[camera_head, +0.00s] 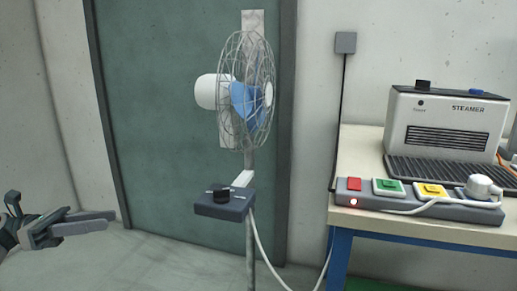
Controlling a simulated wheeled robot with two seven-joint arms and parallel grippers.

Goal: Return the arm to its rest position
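My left gripper (88,216) comes in at the lower left edge of the head view. Its grey fingers point right and look apart, with nothing between them. It hangs in free space, well left of the fan's control box, touching nothing that I can see. Only its front part shows; the rest of the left arm is outside the view. My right gripper and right arm are not in view.
A standing fan (246,92) with a control box (225,203) stands mid-view before a green door (150,110). At right, a table (362,150) carries a steamer (445,122) and a power strip (420,205) with a plugged-in cable. Floor at lower left is clear.

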